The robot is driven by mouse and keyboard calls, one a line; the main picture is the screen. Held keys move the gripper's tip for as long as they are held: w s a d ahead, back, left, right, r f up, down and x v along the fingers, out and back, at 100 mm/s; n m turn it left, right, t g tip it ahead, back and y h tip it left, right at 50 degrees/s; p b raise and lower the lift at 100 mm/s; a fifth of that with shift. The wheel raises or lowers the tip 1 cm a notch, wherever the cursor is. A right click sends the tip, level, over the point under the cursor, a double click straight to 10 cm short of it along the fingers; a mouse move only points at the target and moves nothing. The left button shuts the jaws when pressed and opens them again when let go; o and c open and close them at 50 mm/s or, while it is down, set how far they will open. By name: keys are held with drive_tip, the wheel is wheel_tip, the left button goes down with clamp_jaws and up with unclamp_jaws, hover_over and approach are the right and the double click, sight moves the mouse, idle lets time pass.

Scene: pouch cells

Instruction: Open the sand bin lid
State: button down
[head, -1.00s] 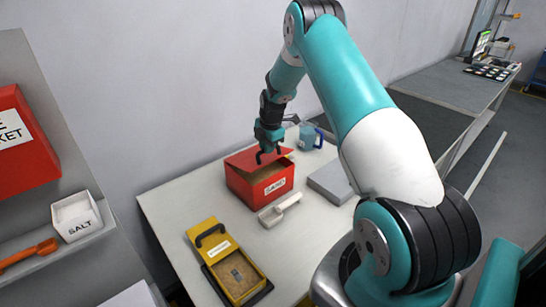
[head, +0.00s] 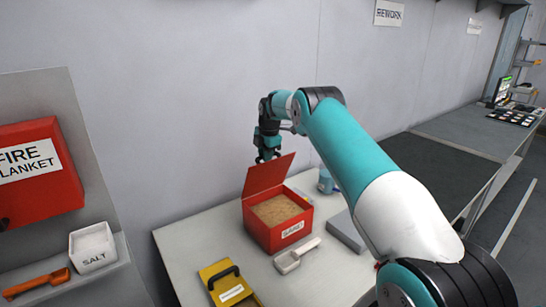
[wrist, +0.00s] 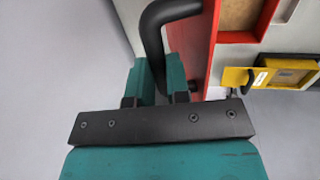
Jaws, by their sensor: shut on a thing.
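The red sand bin (head: 292,234) stands on the white bench with its SAND label facing front. Its red lid (head: 266,174) is raised on its hinge, tilted up and back, and the tan sand (head: 278,209) shows inside. My gripper (head: 267,156) is at the raised lid's upper edge, behind the bin. In the wrist view, my gripper (wrist: 160,82) is shut on the black lid handle (wrist: 152,38). The lid (wrist: 194,45) shows there nearly edge-on, right of the fingers. The handle is hidden in the head view.
A white scoop (head: 297,256) lies before the bin. A yellow container (head: 228,290) stands front left, a blue-grey jug (head: 327,181) back right, and a grey flat box (head: 346,231) to the right. The wall (head: 200,110) is close behind. A salt box (head: 92,246) is at left.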

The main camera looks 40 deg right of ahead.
drive_tip(key=shift+w+a+f, duration=0.25)
drive_tip(key=shift+w+f, duration=0.15)
drive_tip(key=shift+w, duration=0.3)
drive_tip(key=c, duration=1.1)
unclamp_jaws()
drive_tip(key=shift+w, duration=0.2)
drive_tip(key=v, duration=1.7)
drive_tip(key=shift+d+r, duration=0.3)
drive_tip(key=shift+r, duration=0.1)
